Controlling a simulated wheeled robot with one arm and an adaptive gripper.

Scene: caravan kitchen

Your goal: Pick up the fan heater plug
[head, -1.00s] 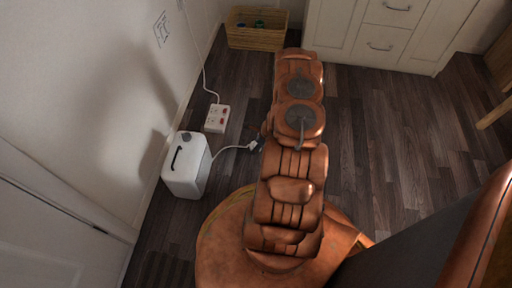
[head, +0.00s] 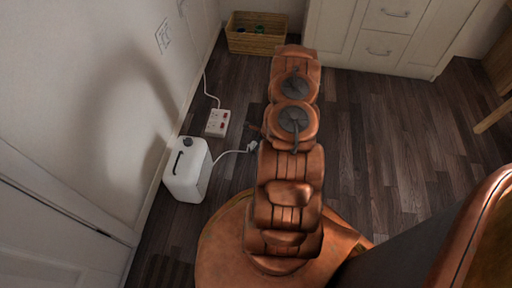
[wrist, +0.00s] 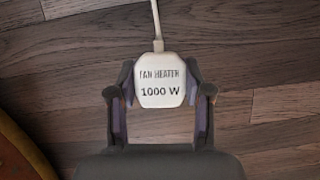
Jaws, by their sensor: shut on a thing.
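The fan heater plug (wrist: 160,82) is white and labelled "FAN HEATER 1000 W" in the wrist view. My gripper (wrist: 160,92) is shut on it, with one finger against each side. The white cord leaves the plug at the top of the wrist view. My arm hides most of the gripper there. I cannot tell whether the plug is clear of the floor.
A white socket strip (head: 218,123) with red switches lies on the floor by the left wall. A wicker basket (head: 257,40) stands at the back, beside white drawers (head: 385,40).

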